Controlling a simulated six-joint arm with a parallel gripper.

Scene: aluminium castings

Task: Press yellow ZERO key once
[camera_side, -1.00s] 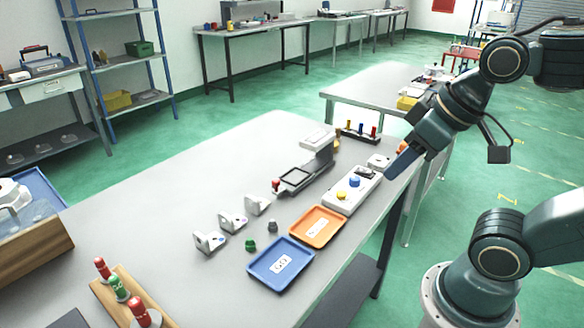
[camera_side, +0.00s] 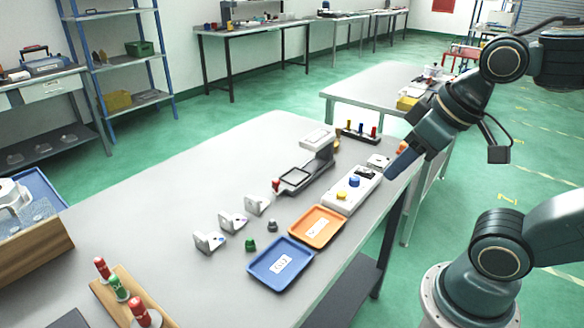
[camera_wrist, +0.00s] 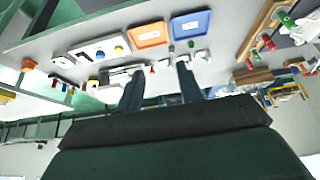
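The yellow key (camera_side: 342,196) is a round button at the near end of a pale control panel (camera_side: 338,206). A blue button (camera_side: 354,181) sits beside it on the same panel. The yellow key also shows in the wrist view (camera_wrist: 119,50), left of my fingers. My gripper (camera_side: 393,172) is in the air near the table's right edge, to the right of the panel and apart from the key. In the wrist view my gripper (camera_wrist: 160,69) has its two fingers spread with nothing between them.
An orange tray (camera_side: 300,236) and a blue tray (camera_side: 257,276) lie in front of the panel. Several white brackets (camera_side: 208,242) stand farther left. A rack of coloured pegs (camera_side: 357,138) is behind.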

